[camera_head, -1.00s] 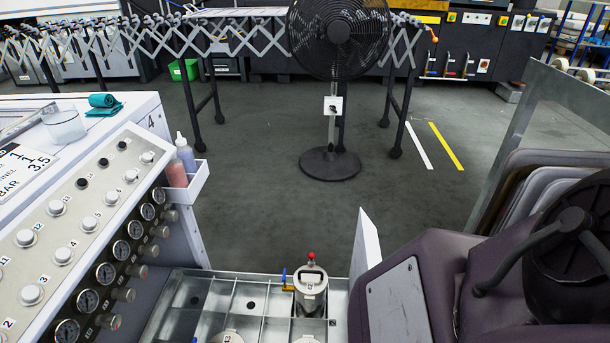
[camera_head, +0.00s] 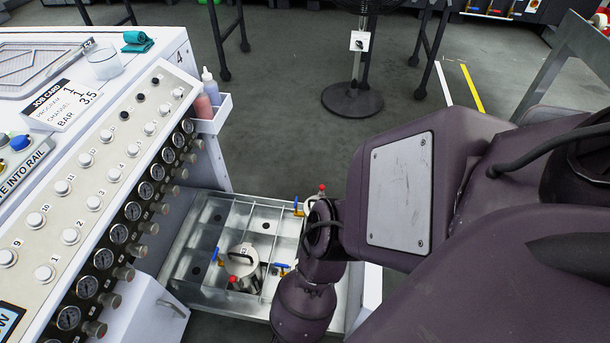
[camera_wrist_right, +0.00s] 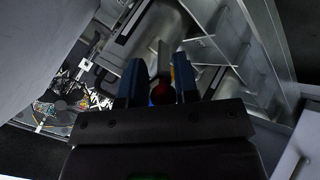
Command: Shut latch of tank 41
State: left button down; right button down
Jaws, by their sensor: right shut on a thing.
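In the head view a grey cylindrical tank (camera_head: 241,262) with a handled lid and a red knob (camera_head: 232,280) stands in the metal tray. A second tank (camera_head: 322,200), also with a red knob, is partly hidden behind my right arm. I cannot read the number 41 on either. In the wrist view my right gripper (camera_wrist_right: 160,68) has blue fingers either side of a red-knobbed latch lever (camera_wrist_right: 163,92), shut on it. Grey tank bodies (camera_wrist_right: 150,35) lie just beyond. The head view hides this gripper behind my arm. My left gripper is not in view.
The divided metal tray (camera_head: 205,270) has blue-handled valves among its bays. A white console (camera_head: 120,140) with knobs and gauges borders it on the left, with a bottle holder (camera_head: 213,118) at its corner. A fan (camera_head: 352,98) stands on the open floor behind.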

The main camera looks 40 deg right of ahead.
jog(key=shift+s+a, duration=0.1)
jog(key=shift+a, duration=0.05)
dwell(0.3)
jog(key=c, duration=1)
grip_release()
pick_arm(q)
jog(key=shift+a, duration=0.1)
